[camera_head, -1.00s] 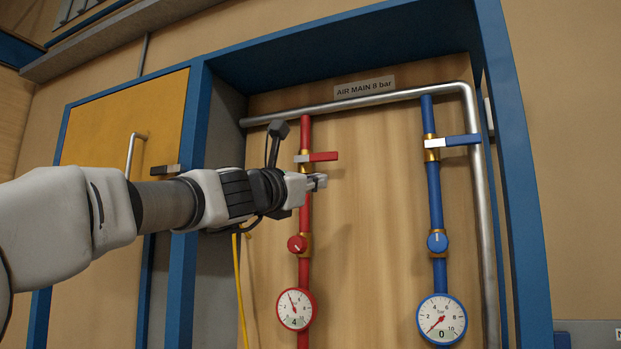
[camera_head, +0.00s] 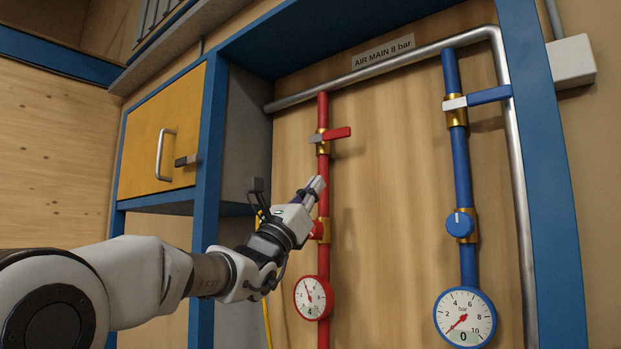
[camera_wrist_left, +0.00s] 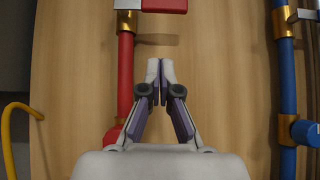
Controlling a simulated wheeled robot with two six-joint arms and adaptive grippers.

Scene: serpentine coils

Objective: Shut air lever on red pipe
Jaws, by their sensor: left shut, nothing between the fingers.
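The red pipe (camera_head: 323,190) runs down the wooden panel. Its lever (camera_head: 336,134) has a red handle that points right, crosswise to the pipe, at a brass valve. In the left wrist view the red lever (camera_wrist_left: 160,5) is cut by the top edge. My left gripper (camera_head: 318,183) is shut and empty, below the lever and in front of the pipe in the head view. In the wrist view its fingertips (camera_wrist_left: 160,66) are right of the red pipe and below the lever, apart from it. The red gauge (camera_head: 313,297) reads about 4. My right gripper is not in view.
A blue pipe (camera_head: 460,170) at right has its own lever (camera_head: 488,95) pointing right, a knob and a gauge (camera_head: 464,317) reading 0. A steel main pipe (camera_head: 400,60) crosses above. A blue frame and yellow cabinet (camera_head: 171,140) stand at the left.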

